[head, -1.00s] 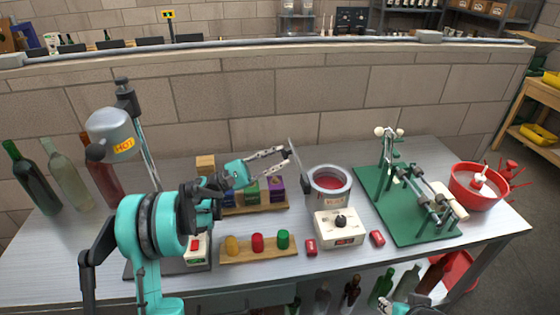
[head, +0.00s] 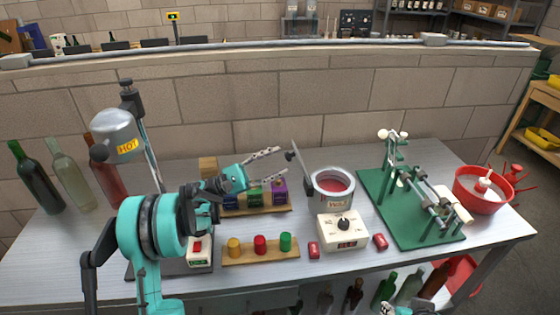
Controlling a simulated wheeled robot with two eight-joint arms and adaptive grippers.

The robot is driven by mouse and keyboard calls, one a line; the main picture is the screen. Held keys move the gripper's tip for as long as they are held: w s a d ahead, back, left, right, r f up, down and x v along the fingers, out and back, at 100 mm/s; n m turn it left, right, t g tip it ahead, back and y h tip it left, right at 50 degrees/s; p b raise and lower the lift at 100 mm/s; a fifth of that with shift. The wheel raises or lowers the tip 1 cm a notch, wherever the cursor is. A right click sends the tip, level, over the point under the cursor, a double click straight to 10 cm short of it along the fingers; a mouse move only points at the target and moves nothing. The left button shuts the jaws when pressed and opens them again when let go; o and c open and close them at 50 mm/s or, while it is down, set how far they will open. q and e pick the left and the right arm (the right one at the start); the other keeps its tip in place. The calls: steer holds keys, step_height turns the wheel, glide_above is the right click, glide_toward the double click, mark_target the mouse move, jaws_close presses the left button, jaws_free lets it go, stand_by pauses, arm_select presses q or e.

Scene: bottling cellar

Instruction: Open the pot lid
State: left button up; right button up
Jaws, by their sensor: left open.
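The pot (head: 333,201) is a silver round pot with red contents, standing behind a white control box with a black knob (head: 343,225). Its lid (head: 301,166) stands up, tilted on edge at the pot's left rim, with a dark knob on its left face. The pot's mouth is uncovered. My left gripper (head: 280,163) is open and empty just left of the lid's knob, with its fingers apart and clear of the lid. My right gripper (head: 408,308) shows only in part at the bottom edge; its fingers cannot be made out.
A green board with a metal rig (head: 408,207) stands right of the pot, then a red bowl (head: 481,190). A wooden rack with coloured boxes (head: 254,201) and a strip with three coloured knobs (head: 260,249) lie near my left arm. Bottles (head: 68,172) stand far left.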

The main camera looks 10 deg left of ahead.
arm_select(q)
steer(key=v, duration=0.6)
steer(key=shift+s+a, duration=0.1)
stand_by(0.3)
